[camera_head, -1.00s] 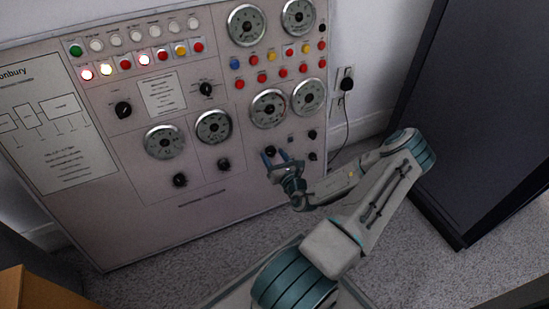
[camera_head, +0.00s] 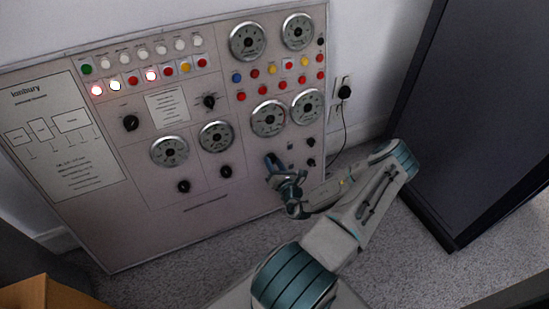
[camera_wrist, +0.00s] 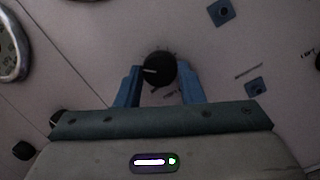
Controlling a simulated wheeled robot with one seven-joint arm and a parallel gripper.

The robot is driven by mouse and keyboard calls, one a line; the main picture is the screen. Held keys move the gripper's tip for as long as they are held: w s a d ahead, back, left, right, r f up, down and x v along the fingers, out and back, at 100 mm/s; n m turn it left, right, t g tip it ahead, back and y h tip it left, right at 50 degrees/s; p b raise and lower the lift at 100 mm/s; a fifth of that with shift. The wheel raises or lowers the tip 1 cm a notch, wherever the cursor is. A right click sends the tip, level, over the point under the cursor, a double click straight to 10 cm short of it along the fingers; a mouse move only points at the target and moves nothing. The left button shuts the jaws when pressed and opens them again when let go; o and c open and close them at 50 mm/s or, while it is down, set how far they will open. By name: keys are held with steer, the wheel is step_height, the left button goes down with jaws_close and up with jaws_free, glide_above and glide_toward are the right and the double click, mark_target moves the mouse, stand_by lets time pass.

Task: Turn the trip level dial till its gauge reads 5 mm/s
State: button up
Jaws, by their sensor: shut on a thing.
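A black round dial (camera_wrist: 158,68) with a pale pointer line sits between my blue fingertips in the wrist view. The pointer points left.
The panel (camera_head: 230,195) carries other gauges, such as one at lower left (camera_head: 169,152), and several black knobs, such as one (camera_head: 184,186) below it. Small knobs (camera_head: 311,162) lie right of my gripper. A dark cabinet (camera_head: 470,120) stands at right.

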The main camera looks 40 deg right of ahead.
steer(key=m+p, duration=0.2)
steer(key=m+h+p, duration=0.1)
steer(key=m+p, duration=0.2)
steer(key=shift+a+r+m+g, duration=0.1)
steer(key=shift+a+m+g, duration=0.1)
steer(key=shift+m+g, duration=0.15)
steer(key=shift+m, duration=0.25)
steer(key=o, duration=1)
steer(key=shift+s, duration=0.4)
steer(key=p+v, duration=0.1)
steer(key=v, duration=0.3)
steer(key=p+v, duration=0.1)
steer(key=v, duration=0.3)
steer(key=p+v, duration=0.1)
steer(key=v, duration=0.4)
steer(key=shift+w+a+p, duration=0.1)
steer(key=shift+a+p, duration=0.2)
steer(key=shift+a, duration=0.05)
